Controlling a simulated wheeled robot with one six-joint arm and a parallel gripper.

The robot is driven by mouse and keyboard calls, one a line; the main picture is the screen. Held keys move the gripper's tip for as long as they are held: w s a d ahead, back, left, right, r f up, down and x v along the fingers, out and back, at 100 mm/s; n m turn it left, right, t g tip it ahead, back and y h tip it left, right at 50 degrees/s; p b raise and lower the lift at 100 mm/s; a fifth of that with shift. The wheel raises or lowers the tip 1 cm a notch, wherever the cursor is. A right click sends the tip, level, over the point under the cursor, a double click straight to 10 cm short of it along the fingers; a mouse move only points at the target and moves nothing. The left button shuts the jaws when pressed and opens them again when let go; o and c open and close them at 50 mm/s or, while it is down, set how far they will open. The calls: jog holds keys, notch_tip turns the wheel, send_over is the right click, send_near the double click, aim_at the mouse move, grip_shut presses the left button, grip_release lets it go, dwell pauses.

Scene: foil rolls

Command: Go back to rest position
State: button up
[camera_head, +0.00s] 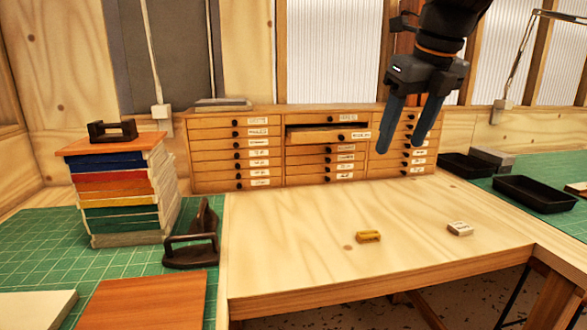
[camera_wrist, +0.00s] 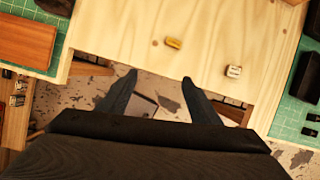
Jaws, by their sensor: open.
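My gripper (camera_head: 408,125) hangs at the upper right in the head view, its two dark fingers apart with nothing between them. In the wrist view my gripper (camera_wrist: 157,88) shows its fingers spread over the front edge of the wooden table (camera_wrist: 130,25) and the floor. The table (camera_head: 300,265) also shows in the head view. On it lie a small yellow piece (camera_head: 368,236) and a small whitish block (camera_head: 460,229), apart from each other and from the fingers. They also appear in the wrist view as the yellow piece (camera_wrist: 173,43) and the whitish block (camera_wrist: 234,71).
A wooden drawer cabinet (camera_head: 260,163) stands at the back, one upper middle drawer (camera_head: 330,135) pulled out slightly. A tall stack of coloured slabs (camera_head: 118,190) and a dark metal tool (camera_head: 193,250) are at left. Black trays (camera_head: 535,193) sit at right. The table's middle is mostly clear.

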jog(key=s+f+n+g, duration=0.1)
jog(key=s+f+n, duration=0.3)
jog(key=f+n, duration=0.6)
jog(key=s+f+n+g, duration=0.1)
jog(key=s+f+n, duration=0.3)
jog(key=f+n, duration=0.7)
jog(key=s+a+f+n+g, duration=0.1)
jog(key=s+f+n, duration=0.3)
jog(key=f+n, duration=0.6)
jog(key=shift+s+f+n+h, duration=0.35)
jog(key=shift+f+n+h, duration=0.05)
jog(key=shift+f, duration=0.45)
